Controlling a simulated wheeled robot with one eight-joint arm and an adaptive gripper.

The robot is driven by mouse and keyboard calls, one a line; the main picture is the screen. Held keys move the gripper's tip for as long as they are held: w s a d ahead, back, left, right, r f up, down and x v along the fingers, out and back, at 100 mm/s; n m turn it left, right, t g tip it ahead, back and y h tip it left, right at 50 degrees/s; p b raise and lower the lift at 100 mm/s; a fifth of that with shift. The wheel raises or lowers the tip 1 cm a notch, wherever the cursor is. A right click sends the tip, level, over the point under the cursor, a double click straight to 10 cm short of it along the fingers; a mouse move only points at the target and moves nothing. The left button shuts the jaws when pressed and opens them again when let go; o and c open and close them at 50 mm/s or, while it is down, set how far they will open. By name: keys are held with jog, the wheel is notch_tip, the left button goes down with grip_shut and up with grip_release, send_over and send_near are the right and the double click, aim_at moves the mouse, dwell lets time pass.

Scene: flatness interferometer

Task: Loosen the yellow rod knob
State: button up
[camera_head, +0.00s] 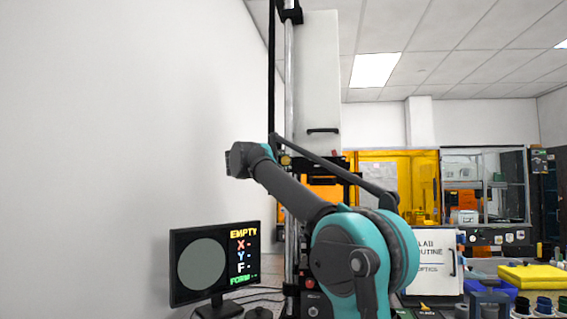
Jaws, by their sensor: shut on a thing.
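A small round yellow knob (286,160) shows against the tall silver rod (289,75), just right of the bent end of my arm. Dark parts crowd around it, and I cannot tell its turn. My arm rises from the lower right to a teal and dark joint left of the rod. I cannot make out my gripper or its fingertips; they seem hidden behind the arm and dark parts near the rod.
A black diagonal bar (335,170) crosses right of the rod. A monitor (214,262) reading "EMPTY" stands at lower left. A white panel (318,75) rises behind the rod. A white labelled case (435,262) and yellow block (533,277) are at right. The left wall is bare.

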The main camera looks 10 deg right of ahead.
jog(key=o, duration=1.2)
jog(key=shift+c, duration=0.2)
jog(key=v, duration=1.2)
